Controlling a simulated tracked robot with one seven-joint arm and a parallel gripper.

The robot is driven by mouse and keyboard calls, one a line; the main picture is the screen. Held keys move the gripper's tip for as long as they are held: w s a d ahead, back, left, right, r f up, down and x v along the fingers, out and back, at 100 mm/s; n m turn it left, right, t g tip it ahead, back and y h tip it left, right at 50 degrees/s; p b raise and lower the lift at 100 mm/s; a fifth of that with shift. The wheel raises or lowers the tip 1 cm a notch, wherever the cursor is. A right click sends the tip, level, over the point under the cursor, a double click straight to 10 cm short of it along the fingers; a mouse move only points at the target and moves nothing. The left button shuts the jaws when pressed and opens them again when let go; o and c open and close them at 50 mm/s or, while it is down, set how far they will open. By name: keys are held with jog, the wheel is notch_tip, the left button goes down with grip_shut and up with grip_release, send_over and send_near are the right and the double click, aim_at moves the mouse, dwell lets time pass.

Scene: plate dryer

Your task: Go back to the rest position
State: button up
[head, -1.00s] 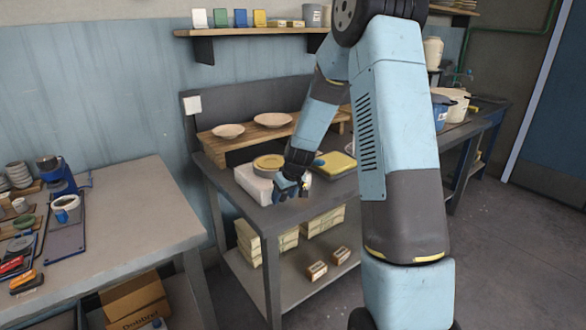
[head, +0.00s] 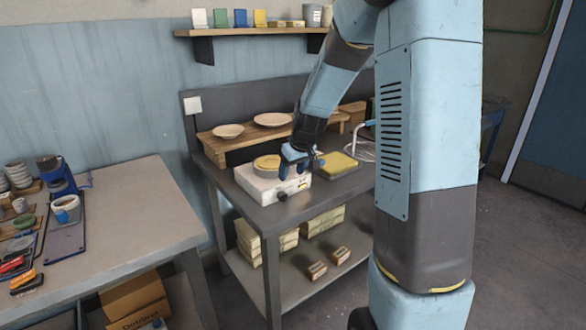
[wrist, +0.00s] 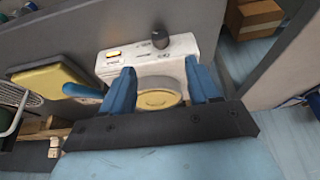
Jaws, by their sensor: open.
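The white plate dryer (head: 250,187) stands on the grey workbench with a yellowish plate (head: 264,163) on its top. Its dark knob (head: 282,196) is on the front. In the wrist view, the dryer (wrist: 180,47) shows its knob (wrist: 160,38) and a small orange-lit switch (wrist: 113,54). My gripper (head: 293,162) is over the dryer, at the plate's right side in the head view. In the wrist view, my gripper (wrist: 162,85) is open, its blue fingers apart with the plate (wrist: 158,99) seen between them. I cannot tell how high it is above the plate.
A yellow pad (head: 338,163) with a blue-handled tool (wrist: 82,90) lies beside the dryer. Behind is a wooden rack (head: 222,150) with two plates (head: 272,119). A grey table (head: 130,200) with cups and tools is at left. A wall shelf (head: 250,32) is above.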

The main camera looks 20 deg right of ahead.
jog(key=shift+s+d+r, duration=0.1)
jog(key=shift+s+r, duration=0.1)
jog(key=shift+r, duration=0.3)
jog(key=s+a+r+m, duration=0.1)
jog(key=s+a+r, duration=0.1)
jog(key=s+r, duration=1.15)
jog(key=s+r+m+t+h, duration=0.1)
jog(key=s+r+m, duration=0.1)
jog(key=s, duration=1.6)
jog(key=shift+s+d+r+m, duration=0.15)
jog(key=shift+s+r+m, duration=0.15)
jog(key=shift+s, duration=0.05)
